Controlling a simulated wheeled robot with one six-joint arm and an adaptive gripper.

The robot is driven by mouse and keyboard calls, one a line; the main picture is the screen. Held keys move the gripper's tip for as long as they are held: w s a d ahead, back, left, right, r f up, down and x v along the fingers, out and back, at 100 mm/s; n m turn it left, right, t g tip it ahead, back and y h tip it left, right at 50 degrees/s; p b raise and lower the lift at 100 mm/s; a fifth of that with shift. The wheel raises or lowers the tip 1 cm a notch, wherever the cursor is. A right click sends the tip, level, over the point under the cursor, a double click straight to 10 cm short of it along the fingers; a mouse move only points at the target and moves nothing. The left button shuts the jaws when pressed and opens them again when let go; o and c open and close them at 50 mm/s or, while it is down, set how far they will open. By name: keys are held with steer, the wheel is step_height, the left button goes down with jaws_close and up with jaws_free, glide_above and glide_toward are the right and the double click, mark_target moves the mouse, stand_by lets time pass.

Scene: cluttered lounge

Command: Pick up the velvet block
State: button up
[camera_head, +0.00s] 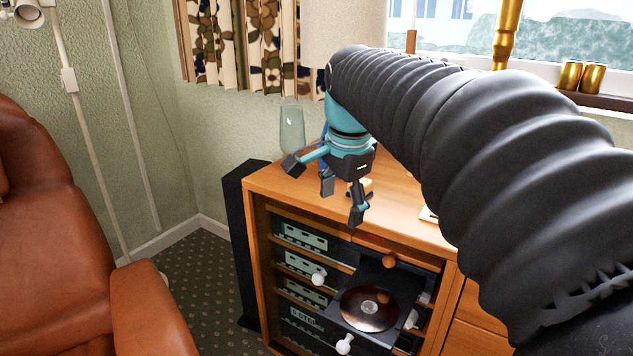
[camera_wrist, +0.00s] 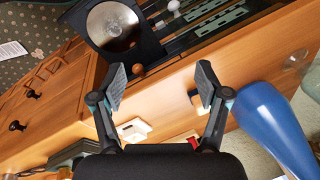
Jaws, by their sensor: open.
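My gripper (camera_head: 325,190) is open and empty above the wooden cabinet top (camera_head: 270,183). In the wrist view its two fingers (camera_wrist: 162,84) are spread wide over the wood near the cabinet's front edge. A small dark and pale object (camera_wrist: 193,97) lies close to the right finger. A red piece (camera_wrist: 192,138) shows at the gripper's base, mostly hidden by my gripper. I cannot tell for sure which of these is the velvet block. Nothing is between the fingertips.
A blue vase (camera_wrist: 268,118) stands right of the fingers in the wrist view. A white item (camera_wrist: 133,130) lies near the left finger. A clear glass vase (camera_head: 291,128) stands at the back. A turntable (camera_head: 369,308) juts out below the top. A leather armchair (camera_head: 60,250) is left.

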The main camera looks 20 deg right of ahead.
mark_target(367, 183)
steer(key=w+d+r+m, duration=0.1)
steer(key=w+d+m, duration=0.2)
steer(key=m, duration=0.1)
steer(key=w+d+r+m+g, duration=0.1)
steer(key=w+d+m, duration=0.2)
steer(key=w+m, duration=0.1)
steer(key=w+d+r+m+g+p, duration=0.1)
steer(key=w+d+m, duration=0.2)
steer(key=w+m, duration=0.1)
steer(key=shift+w+d+r, duration=0.1)
steer(key=shift+w+r, duration=0.05)
steer(key=shift+r, duration=0.1)
steer(key=shift+w+d+m+g, duration=0.3)
steer(key=shift+w+d+m, duration=0.15)
steer(key=shift+m, duration=0.45)
steer(key=shift+d+f, duration=0.1)
steer(key=shift+f, duration=0.25)
steer(key=shift+w+f+b, duration=0.1)
steer(key=shift+f+b, duration=0.85)
steer(key=shift+f, duration=2.5)
steer(key=c, duration=1.3)
